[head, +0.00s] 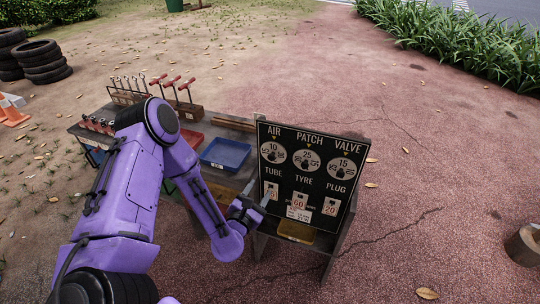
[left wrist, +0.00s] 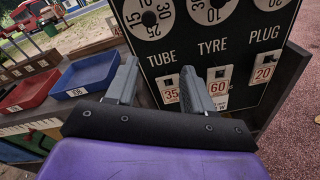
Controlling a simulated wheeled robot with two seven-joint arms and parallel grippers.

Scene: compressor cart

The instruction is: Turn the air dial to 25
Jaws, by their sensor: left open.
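A black board (head: 314,217) carries three round white dials under the words AIR, PATCH and VALVE. The air dial (head: 272,153) is the left one, with 10 at its top under a small yellow pointer. Its lower part shows in the left wrist view (left wrist: 149,22). The patch dial (head: 306,160) has 25 at its top and the valve dial (head: 343,168) has 15. My left gripper (head: 257,192) is open and empty, below the air dial and in front of the board's lower left, apart from the dial. It also shows in the left wrist view (left wrist: 158,70). My right gripper is out of view.
Price cards under TUBE, TYRE and PLUG read 35, 60 (left wrist: 218,82) and 20 (left wrist: 263,70). A blue tray (head: 225,154) and a red tray (head: 190,139) lie on the bench left of the board. Red-handled tools (head: 172,83) stand behind. Open ground lies to the right.

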